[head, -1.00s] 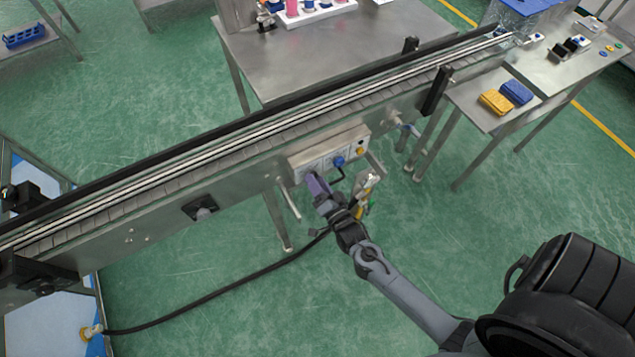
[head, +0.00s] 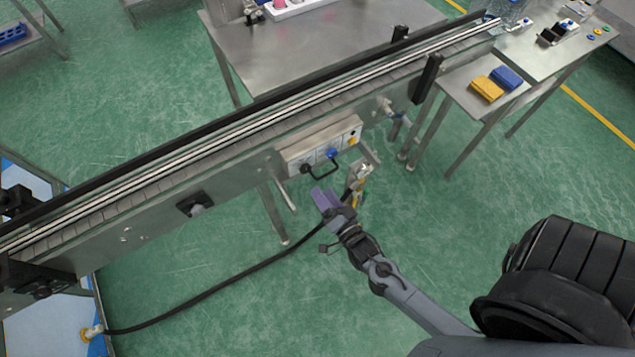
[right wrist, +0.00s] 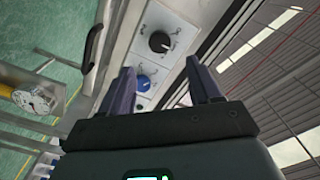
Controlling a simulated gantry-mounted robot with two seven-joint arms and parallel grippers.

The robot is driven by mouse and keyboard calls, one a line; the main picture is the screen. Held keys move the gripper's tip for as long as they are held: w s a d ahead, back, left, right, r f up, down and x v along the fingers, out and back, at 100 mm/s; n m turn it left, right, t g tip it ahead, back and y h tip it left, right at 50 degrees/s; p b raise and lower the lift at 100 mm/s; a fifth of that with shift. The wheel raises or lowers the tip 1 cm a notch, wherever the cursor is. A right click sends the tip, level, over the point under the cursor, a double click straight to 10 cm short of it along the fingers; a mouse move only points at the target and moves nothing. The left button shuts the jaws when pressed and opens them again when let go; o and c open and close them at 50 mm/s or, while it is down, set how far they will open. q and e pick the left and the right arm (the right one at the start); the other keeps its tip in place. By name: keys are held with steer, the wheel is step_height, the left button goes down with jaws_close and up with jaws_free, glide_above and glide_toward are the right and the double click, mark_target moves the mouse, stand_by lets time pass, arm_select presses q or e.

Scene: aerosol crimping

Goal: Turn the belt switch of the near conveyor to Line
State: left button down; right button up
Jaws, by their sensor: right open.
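The near conveyor (head: 150,210) carries a pale control box (head: 345,128) on its side. The box has a black knob (head: 306,168), a blue knob (head: 332,153) and a yellow button (head: 351,141). The right wrist view shows the black knob (right wrist: 160,42) on a white plate with small markings, too small to read, and the blue knob (right wrist: 143,82) nearer. I cannot read which knob is the belt switch. My right gripper (head: 325,197) is open and empty, below and in front of the box, apart from the knobs. My left gripper is out of view.
A gauge with fittings (head: 359,180) hangs just right of my gripper, and the gauge dial (right wrist: 34,102) shows in the right wrist view. A black hose (head: 215,292) runs across the floor. Open floor lies in front.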

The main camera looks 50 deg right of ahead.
steer(key=shift+v, duration=1.35)
steer(key=w+a+r+n+g+y, duration=0.1)
steer(key=w+a+r+n+y, duration=0.1)
steer(key=r+n, duration=0.15)
steer(key=w+a+r+n+g+y, duration=0.1)
steer(key=w+a+r+n+y, duration=0.1)
steer(key=r, duration=0.3)
steer(key=s+a+f+n+g, duration=0.1)
steer(key=s+a+n+g, duration=0.1)
steer(key=s+n+g, duration=0.95)
step_height(320, 180, up, 27)
steer(key=s+m+p, duration=0.1)
steer(key=s+p, duration=0.1)
steer(key=p, duration=2.5)
steer(key=shift+f+m+y, duration=0.2)
steer(key=shift+m+y, duration=0.1)
steer(key=shift+m, duration=0.1)
steer(key=shift+a, duration=0.1)
